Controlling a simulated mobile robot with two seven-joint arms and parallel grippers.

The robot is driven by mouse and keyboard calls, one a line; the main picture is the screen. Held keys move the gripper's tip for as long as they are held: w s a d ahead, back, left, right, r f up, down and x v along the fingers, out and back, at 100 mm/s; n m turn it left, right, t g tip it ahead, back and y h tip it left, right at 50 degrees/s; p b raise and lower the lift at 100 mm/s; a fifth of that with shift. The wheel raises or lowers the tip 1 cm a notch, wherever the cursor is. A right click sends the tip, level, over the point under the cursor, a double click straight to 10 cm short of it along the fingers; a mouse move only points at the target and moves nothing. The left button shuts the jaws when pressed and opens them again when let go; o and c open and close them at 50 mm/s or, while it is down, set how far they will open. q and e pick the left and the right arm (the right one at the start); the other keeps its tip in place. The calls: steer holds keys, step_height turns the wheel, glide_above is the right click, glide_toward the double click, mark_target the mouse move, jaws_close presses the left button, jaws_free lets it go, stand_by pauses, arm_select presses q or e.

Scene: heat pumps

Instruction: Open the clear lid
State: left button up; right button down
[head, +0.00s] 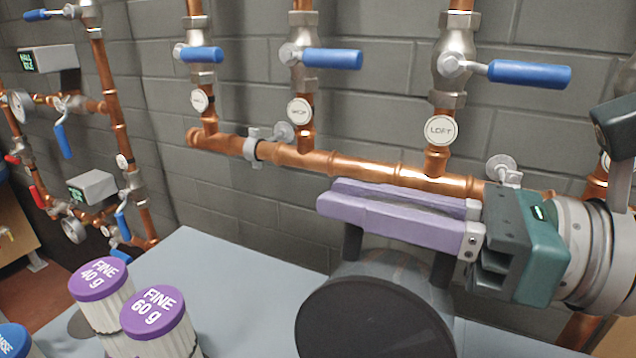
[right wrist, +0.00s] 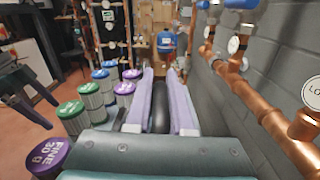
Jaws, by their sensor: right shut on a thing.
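My right gripper (head: 330,194) reaches in from the right with its long purple fingers level. It is shut on the dark handle (head: 352,242) of the clear lid (head: 392,266). The handle's two dark posts show below the fingers, and its bar shows between them in the right wrist view (right wrist: 161,112).
Copper pipes (head: 345,168) with blue-handled valves run along the grey block wall close behind my right gripper. Purple-capped canisters (head: 158,312) stand at the left on the pale grey surface (head: 225,290), which is clear between them and the lid.

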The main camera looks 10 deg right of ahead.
stand_by(0.7)
steer(key=shift+s+a+r+n, duration=0.35)
steer(key=shift+s+a+n, duration=0.15)
steer(key=shift+s, duration=0.2)
steer(key=shift+s+a+r+n, duration=0.3)
steer(key=shift+s+a+n, duration=0.1)
steer(key=shift+s+n, duration=0.25)
steer(key=c, duration=0.8)
jaws_free()
steer(key=shift+c, duration=0.2)
